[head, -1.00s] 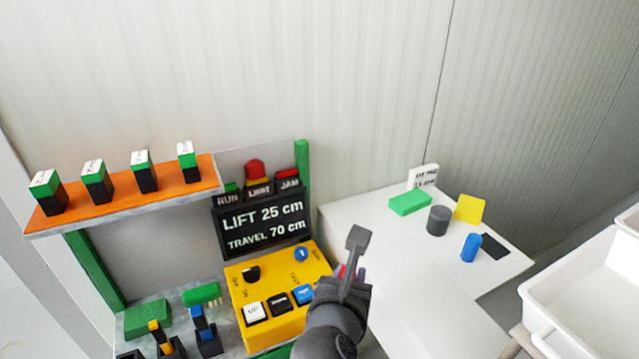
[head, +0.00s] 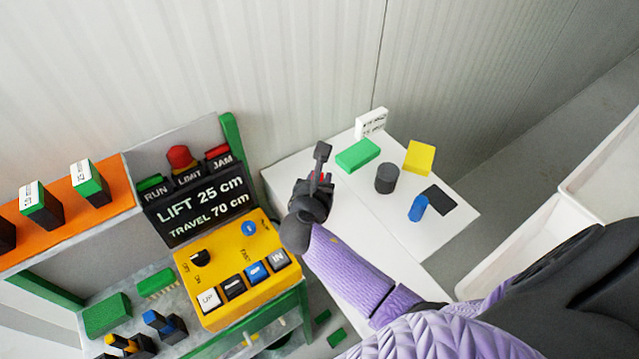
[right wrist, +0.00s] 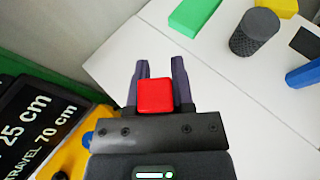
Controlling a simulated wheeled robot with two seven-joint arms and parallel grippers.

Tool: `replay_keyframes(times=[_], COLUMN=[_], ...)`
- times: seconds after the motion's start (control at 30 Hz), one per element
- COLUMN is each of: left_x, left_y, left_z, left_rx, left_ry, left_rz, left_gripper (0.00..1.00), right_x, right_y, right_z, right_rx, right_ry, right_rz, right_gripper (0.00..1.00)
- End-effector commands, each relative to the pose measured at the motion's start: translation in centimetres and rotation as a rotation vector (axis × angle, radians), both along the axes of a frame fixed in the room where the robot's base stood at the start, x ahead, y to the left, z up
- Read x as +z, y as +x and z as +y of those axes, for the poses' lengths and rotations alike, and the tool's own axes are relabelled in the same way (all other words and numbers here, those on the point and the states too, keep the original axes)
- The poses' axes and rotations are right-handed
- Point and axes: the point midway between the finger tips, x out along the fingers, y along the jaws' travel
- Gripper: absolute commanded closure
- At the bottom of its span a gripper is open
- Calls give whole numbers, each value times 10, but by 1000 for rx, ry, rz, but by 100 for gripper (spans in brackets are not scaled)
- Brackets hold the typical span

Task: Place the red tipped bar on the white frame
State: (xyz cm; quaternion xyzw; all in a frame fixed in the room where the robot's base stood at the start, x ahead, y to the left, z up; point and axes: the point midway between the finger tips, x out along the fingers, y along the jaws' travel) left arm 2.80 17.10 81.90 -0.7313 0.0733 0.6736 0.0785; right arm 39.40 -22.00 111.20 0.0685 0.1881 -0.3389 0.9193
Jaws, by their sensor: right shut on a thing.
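My right gripper (head: 319,182) is above the left part of the white table in the head view. In the right wrist view its two dark fingers (right wrist: 160,68) stand on either side of a red square end (right wrist: 155,97). It is shut on the red tipped bar; a little red also shows in the head view (head: 317,176). The rest of the bar is mostly hidden. A dark grey square-ended piece rises beside the fingers; I cannot tell what it belongs to. I cannot clearly pick out a white frame. My left gripper is out of view.
The white table (head: 440,222) holds a green block (head: 358,155), a dark cylinder (head: 387,178), a blue cylinder (head: 418,208), a yellow plate (head: 419,157) and a white sign (head: 371,123). A yellow control box (head: 236,270) stands left. A white bin (head: 515,245) is at right.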

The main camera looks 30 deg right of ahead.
Motion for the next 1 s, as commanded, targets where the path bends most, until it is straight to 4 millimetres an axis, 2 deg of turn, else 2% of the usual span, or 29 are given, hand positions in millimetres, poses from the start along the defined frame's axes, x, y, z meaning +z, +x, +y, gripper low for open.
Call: replay_keyframes(times=[0.07, 0.37, 0.4, 0.53, 0.57, 0.87, 1.0], left_x=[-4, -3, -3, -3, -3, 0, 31], left_y=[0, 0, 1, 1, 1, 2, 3], left_z=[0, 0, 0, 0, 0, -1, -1], left_rx=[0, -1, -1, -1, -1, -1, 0], left_ry=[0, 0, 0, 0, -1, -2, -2], left_rz=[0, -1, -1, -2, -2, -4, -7], left_gripper=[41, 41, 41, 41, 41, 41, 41], right_x=[-7, -7, -8, -8, -8, -3, 16], right_y=[0, 0, 0, 0, 0, 0, -21], right_z=[0, 0, 0, 0, 0, 0, 18], right_rx=[0, 1, 0, 0, 0, 0, 2], right_ry=[-1, 0, 0, 0, 0, 0, 1], right_rz=[-1, -2, -1, -1, -1, -1, 2], right_gripper=[100, 100, 67, 39, 36, 36, 36])
